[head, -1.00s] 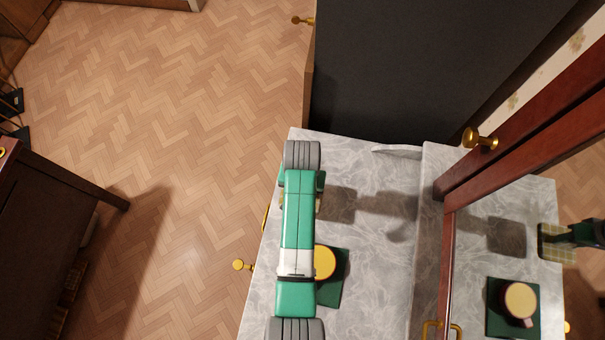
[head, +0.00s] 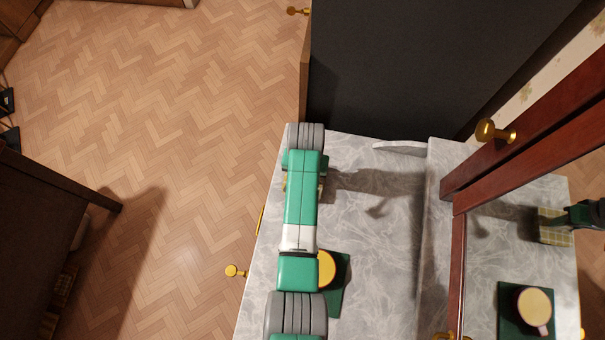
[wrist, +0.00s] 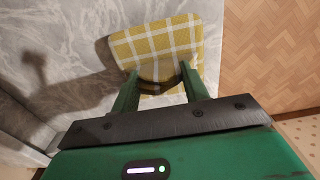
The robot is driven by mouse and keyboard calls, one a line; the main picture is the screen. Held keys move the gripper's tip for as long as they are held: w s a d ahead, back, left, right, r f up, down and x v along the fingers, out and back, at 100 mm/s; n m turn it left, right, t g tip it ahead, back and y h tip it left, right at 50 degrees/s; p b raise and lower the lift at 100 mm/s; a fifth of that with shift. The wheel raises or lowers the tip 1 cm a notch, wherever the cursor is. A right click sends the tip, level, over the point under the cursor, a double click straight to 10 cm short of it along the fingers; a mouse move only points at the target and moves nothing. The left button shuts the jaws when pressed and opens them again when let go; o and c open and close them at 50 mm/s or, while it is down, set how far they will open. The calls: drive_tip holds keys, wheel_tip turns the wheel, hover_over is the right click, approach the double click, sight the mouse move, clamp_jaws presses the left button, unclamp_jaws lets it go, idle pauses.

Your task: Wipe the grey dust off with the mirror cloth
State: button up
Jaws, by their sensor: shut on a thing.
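My gripper (wrist: 160,80) is shut on the mirror cloth (wrist: 155,43), a yellow and white checked cloth. In the wrist view it spreads beyond the fingertips, above or on the grey marbled top; I cannot tell whether it touches. In the head view my arm hides the gripper and most of the cloth near the top's left edge. The cloth also shows in the mirror (head: 552,228). I cannot make out the grey dust apart from the grey veining and the shadows on the marbled top (head: 385,250).
A cup with yellow contents (head: 326,268) stands on a dark green mat (head: 341,285), partly under my arm. The red-brown mirror frame (head: 459,260) rises at the right. A dark panel (head: 420,70) stands beyond the top. Open parquet floor (head: 180,120) lies left.

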drive_tip(key=w+b, duration=0.3)
drive_tip(key=w+d+b, duration=0.1)
drive_tip(key=w+b, duration=0.2)
drive_tip(key=w+d+f+b, duration=0.1)
drive_tip(key=w+b, duration=0.2)
drive_tip(key=b, duration=0.1)
drive_tip(key=shift+w+r+b, duration=0.35)
drive_tip(key=shift+r, duration=0.05)
drive_tip(key=shift+f, duration=0.15)
drive_tip(key=shift+f, duration=0.6)
drive_tip(key=shift+f, duration=0.25)
